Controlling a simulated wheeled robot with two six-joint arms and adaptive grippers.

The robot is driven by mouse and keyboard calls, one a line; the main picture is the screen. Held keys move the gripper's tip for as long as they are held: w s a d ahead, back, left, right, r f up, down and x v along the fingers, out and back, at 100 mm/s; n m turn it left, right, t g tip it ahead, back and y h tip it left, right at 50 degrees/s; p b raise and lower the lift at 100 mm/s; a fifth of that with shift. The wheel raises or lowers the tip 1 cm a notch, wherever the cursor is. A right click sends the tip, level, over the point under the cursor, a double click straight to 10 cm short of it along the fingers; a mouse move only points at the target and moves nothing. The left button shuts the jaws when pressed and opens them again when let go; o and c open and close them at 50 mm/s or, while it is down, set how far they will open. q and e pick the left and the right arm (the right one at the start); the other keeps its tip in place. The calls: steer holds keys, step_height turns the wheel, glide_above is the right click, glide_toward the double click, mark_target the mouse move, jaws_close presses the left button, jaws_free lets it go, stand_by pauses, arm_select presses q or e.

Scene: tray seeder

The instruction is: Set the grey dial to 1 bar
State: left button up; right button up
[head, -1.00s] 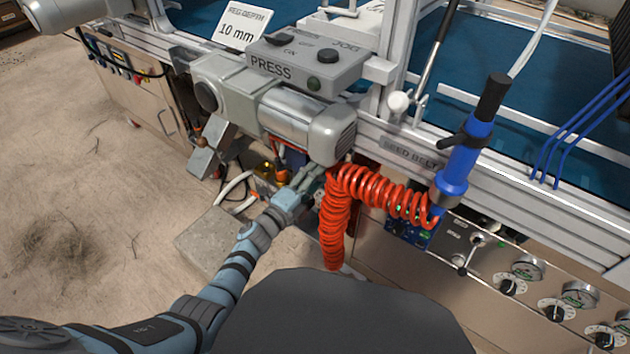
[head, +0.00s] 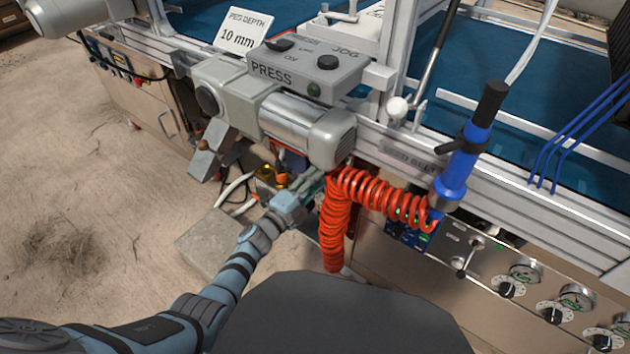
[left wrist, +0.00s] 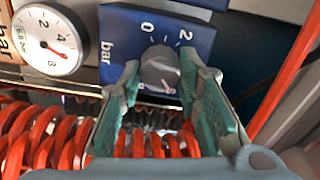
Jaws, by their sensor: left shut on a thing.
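The grey dial (left wrist: 160,70) sits on a blue plate (left wrist: 205,32) marked "bar", with 0 and 2 above it in the left wrist view. My left gripper (left wrist: 160,62) has its two greenish fingers on either side of the dial and is shut on it. A light mark shows at the dial's lower edge; I cannot tell its exact setting. A round white gauge (left wrist: 48,42) with a red needle is left of the plate. In the head view my left gripper (head: 312,186) is under the press motor, and the dial is hidden there. My right gripper is out of view.
A red coiled hose (head: 335,215) hangs close beside my left gripper, and its coils cross below the dial in the wrist view. The grey press unit (head: 300,125) is just above. A blue tool (head: 462,165) stands to the right. A stone block (head: 205,240) lies below left.

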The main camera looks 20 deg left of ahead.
arm_select(q)
steer(key=shift+n+p, duration=1.7)
steer(key=shift+n, duration=12)
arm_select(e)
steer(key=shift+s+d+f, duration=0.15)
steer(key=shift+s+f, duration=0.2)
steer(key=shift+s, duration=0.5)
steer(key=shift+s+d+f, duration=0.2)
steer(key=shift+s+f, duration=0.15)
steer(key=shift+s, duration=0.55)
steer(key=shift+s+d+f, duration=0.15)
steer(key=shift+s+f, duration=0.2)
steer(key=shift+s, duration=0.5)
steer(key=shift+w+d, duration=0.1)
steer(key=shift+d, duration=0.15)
